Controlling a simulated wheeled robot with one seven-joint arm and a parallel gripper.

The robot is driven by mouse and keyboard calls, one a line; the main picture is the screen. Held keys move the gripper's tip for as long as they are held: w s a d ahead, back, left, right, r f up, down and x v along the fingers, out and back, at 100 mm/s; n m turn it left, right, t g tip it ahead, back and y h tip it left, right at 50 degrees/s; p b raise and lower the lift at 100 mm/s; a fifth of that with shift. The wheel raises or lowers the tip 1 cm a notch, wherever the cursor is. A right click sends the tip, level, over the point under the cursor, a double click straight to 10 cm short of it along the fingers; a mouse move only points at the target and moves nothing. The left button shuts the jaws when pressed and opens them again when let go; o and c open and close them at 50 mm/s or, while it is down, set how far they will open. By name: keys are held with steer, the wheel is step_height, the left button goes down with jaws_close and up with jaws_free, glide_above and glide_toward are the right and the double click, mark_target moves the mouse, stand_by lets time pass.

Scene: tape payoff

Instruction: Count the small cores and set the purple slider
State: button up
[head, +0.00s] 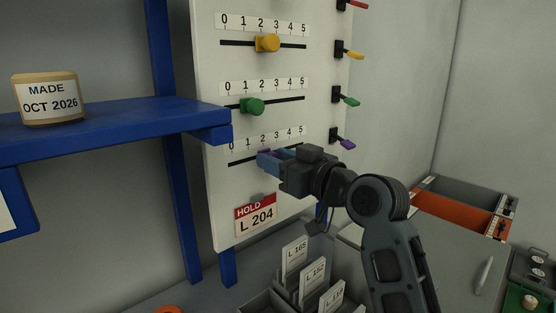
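The white board (225,190) carries three numbered slider scales marked 0 to 5. On the lowest scale, a little purple shows at the purple slider (264,152), near the middle of its track; my gripper largely covers it, so its exact number is hard to read. My gripper (268,160) reaches in from the right with its bluish fingers at this slider. I cannot tell whether they are closed on it. A tan roll (46,88) labelled "MADE OCT 2026" stands on the blue shelf (110,125). I cannot make out any small cores for certain.
The yellow slider (267,43) is between 2 and 3, the green slider (252,106) between 1 and 2. Coloured levers (347,98) line the board's right edge. A "HOLD L 204" tag (256,215) hangs below. Labelled cards (313,278) and an orange bin (465,209) are on the bench.

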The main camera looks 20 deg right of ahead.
jaws_close()
steer(key=d, duration=0.1)
steer(key=w+d+b, duration=0.1)
steer(key=d, duration=0.1)
steer(key=shift+d, duration=0.25)
stand_by(0.3)
steer(key=shift+o, duration=1.7)
jaws_free()
steer(key=b+v, duration=0.2)
steer(key=v, duration=0.5)
steer(key=shift+s, duration=0.35)
